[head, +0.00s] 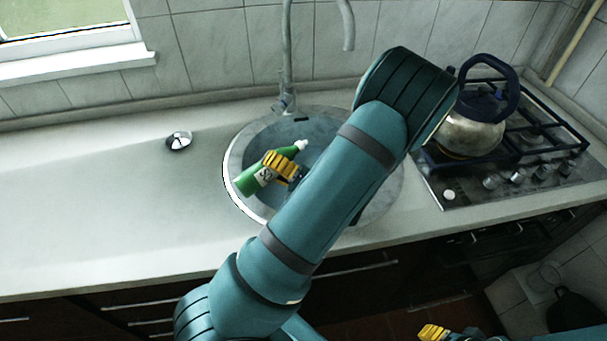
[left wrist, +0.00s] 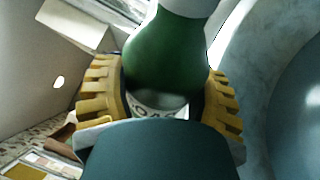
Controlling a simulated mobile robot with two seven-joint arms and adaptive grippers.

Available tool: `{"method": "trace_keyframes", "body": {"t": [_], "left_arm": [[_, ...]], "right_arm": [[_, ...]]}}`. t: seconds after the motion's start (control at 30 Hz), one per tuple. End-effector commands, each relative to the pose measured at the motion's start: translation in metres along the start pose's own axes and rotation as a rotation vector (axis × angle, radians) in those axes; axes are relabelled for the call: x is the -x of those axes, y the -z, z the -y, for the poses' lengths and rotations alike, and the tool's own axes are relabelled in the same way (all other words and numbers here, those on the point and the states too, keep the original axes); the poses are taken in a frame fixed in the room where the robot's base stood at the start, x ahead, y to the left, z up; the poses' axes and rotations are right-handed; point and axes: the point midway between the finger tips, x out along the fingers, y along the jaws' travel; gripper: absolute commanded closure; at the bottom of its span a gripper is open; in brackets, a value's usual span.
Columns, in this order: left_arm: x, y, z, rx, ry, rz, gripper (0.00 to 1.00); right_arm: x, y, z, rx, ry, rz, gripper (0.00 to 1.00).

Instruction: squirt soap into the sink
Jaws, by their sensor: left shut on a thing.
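A green soap bottle (head: 256,178) with a white label and white tip is held over the left part of the round sink (head: 232,160). It is tilted, with its tip to the upper right. My left gripper (head: 282,167) is shut on the bottle. In the left wrist view the green bottle (left wrist: 165,55) sits between the yellow fingers (left wrist: 165,95) of my left gripper. My left arm hides much of the sink's right side. Part of my right gripper (head: 433,333) shows at the bottom edge; I cannot tell its opening.
A faucet (head: 287,60) rises behind the sink. A kettle (head: 475,128) stands on the stove (head: 520,150) at the right. A small metal object (head: 179,141) lies on the counter (head: 100,215), which is otherwise clear on the left. A window is at the upper left.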

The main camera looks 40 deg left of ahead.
Motion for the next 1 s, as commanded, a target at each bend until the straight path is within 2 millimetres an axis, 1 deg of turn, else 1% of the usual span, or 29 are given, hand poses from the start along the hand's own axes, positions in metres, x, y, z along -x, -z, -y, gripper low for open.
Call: {"method": "trace_keyframes", "body": {"t": [1.0], "left_arm": [[-0.0014, 0.0027, -0.0009, -0.046, -0.02, 0.014, 0.82]], "right_arm": [[-0.0007, 0.0001, -0.0003, 0.0, 0.0, 0.0, 0.53]]}}
